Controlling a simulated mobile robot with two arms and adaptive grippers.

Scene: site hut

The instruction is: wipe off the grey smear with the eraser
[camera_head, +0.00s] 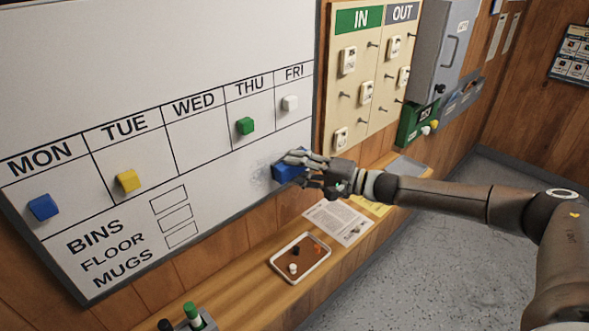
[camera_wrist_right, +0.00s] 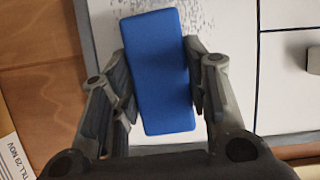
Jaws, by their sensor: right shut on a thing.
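The whiteboard (camera_head: 215,170) carries a day grid and a short list with boxes. A faint grey smear (camera_head: 262,170) shows on its lower right part, just left of the eraser; specks of the smear (camera_wrist_right: 198,22) also show beside the eraser in the right wrist view. My right gripper (camera_head: 303,172) is shut on the blue eraser (camera_head: 287,172), which fills the space between its fingers in the right wrist view (camera_wrist_right: 160,75). The eraser is at the board over or beside the smear; I cannot tell whether it touches. Part of the smear may be hidden behind it. My left gripper is not in view.
Blue (camera_head: 43,207), yellow (camera_head: 128,180), green (camera_head: 245,126) and white (camera_head: 290,103) magnets sit on the board. Below, a ledge (camera_head: 235,290) holds a tray (camera_head: 324,243) with small items, a printed sheet (camera_head: 338,221) and markers (camera_head: 192,313). An IN/OUT board (camera_head: 352,100) hangs to the right.

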